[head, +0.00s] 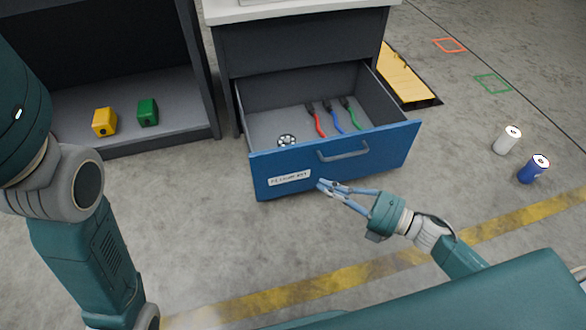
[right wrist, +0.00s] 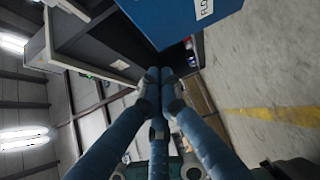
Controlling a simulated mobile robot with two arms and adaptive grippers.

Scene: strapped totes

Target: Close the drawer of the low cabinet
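The low cabinet (head: 300,42) is dark grey with a pale top. Its lower drawer (head: 385,147) is pulled well out, with a blue front, a grey handle (head: 343,151) and a white label. Inside lie red, blue and green handled pliers (head: 337,116) and a small round black-and-white item (head: 287,140). The blue front also shows at the top of the right wrist view (right wrist: 170,22). My right gripper (head: 320,184) has its fingertips together, in front of the drawer front near its lower edge, below the handle; contact cannot be told. My left gripper is out of view.
An open dark shelf unit (head: 178,137) at left holds a yellow block (head: 104,122) and a green block (head: 148,112). A white can (head: 506,142) and a blue can (head: 533,170) stand on the floor at right. A yellow panel (head: 405,80) lies behind the cabinet's right side.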

